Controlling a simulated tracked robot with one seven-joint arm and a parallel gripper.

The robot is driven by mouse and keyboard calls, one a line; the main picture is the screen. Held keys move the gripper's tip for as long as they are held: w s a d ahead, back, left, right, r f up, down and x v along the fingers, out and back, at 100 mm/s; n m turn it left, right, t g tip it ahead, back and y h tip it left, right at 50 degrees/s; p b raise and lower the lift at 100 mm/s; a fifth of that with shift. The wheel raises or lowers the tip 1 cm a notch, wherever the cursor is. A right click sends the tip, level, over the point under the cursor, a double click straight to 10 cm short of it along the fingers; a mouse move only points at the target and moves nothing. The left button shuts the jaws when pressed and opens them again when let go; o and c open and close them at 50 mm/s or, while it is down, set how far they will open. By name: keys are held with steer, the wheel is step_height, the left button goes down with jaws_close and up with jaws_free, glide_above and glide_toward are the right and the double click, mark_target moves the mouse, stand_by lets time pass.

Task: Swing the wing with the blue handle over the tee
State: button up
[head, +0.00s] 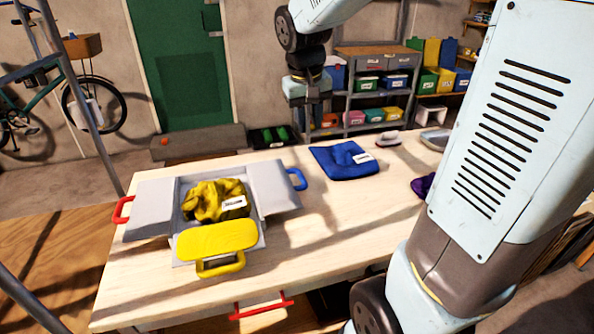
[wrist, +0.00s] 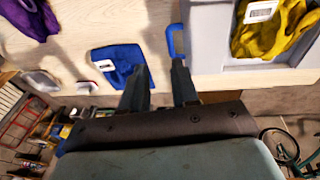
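The folding board lies on the table with a crumpled yellow tee (head: 214,200) on its middle. The grey wing with the blue handle (head: 275,188) is spread out to the right, off the tee. Its blue handle (head: 297,179) is at its right edge. The grey wing with the red handle (head: 152,207) is spread out to the left. My gripper (head: 308,120) hangs at the table's far side, beyond the blue handle. In the wrist view its two fingers (wrist: 158,68) are apart and empty, and the blue handle (wrist: 176,41) shows just past the right finger's tip.
A yellow flap with a yellow handle (head: 217,240) is at the board's front. A blue folded cloth (head: 343,160) and a purple cloth (head: 423,186) lie to the right on the table (head: 330,230). Shelves with coloured bins stand behind. Bare table lies between board and blue cloth.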

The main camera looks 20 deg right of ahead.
steer(key=g, duration=0.2)
glide_toward(302, 176)
steer(key=shift+h, duration=0.4)
steer(key=x, duration=0.5)
steer(key=a+x, duration=0.1)
steer(key=x, duration=0.2)
steer(key=shift+s+d+f, duration=0.1)
steer(key=shift+f, duration=0.25)
steer(key=shift+c, duration=0.2)
jaws_close()
